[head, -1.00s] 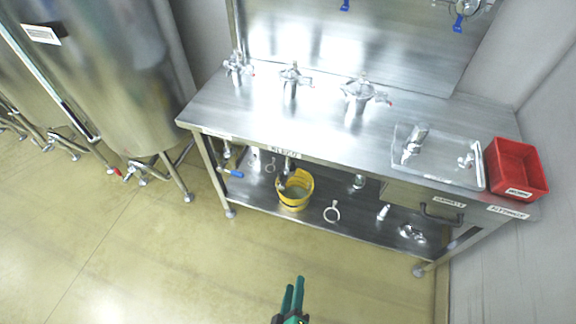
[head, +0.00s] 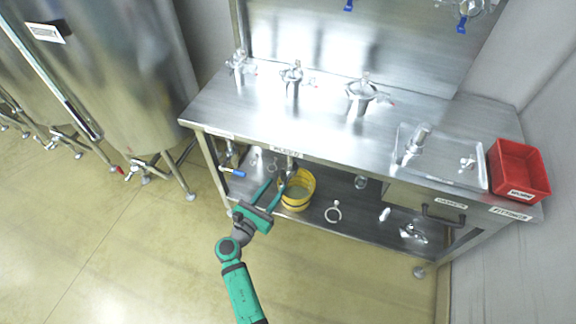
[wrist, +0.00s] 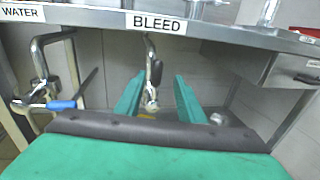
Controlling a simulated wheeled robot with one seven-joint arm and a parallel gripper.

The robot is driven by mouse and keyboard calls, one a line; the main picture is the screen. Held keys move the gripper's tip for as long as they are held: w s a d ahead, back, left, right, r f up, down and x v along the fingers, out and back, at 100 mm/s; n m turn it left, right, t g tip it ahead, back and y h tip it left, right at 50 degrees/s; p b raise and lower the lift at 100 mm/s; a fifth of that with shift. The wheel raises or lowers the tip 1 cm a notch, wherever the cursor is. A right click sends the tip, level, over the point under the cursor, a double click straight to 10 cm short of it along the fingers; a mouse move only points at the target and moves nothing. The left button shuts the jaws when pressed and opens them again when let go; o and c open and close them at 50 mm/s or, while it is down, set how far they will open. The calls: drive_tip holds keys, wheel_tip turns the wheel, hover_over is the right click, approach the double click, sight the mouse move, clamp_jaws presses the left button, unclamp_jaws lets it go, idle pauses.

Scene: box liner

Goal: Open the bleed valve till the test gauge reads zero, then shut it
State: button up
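The bleed valve (wrist: 153,68) hangs on a pipe under the bench edge, below the BLEED label (wrist: 160,24), with a dark grip on it. In the head view the valve (head: 290,166) is small, above the yellow bucket. My gripper (head: 277,188) is open and reaches under the bench front from the lower left. In the wrist view its two green fingers (wrist: 158,80) stand apart on either side of the valve, with nothing clamped. I cannot tell whether they touch it. I cannot make out a gauge dial or reading.
A yellow bucket (head: 299,204) stands on the lower shelf. A water valve with a blue handle (wrist: 61,104) is to the left. Steel fittings (head: 362,94), a tray (head: 440,176) and a red bin (head: 519,172) are on the bench. The floor in front is clear.

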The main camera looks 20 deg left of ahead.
drive_tip(key=shift+w+a+r, duration=0.2)
drive_tip(key=shift+a+r, duration=0.05)
drive_tip(key=shift+r, duration=0.1)
drive_tip(key=shift+w+r, duration=0.1)
drive_tip(key=shift+w, duration=0.2)
drive_tip(key=x, duration=1)
drive_tip(key=shift+d, duration=0.1)
clamp_jaws()
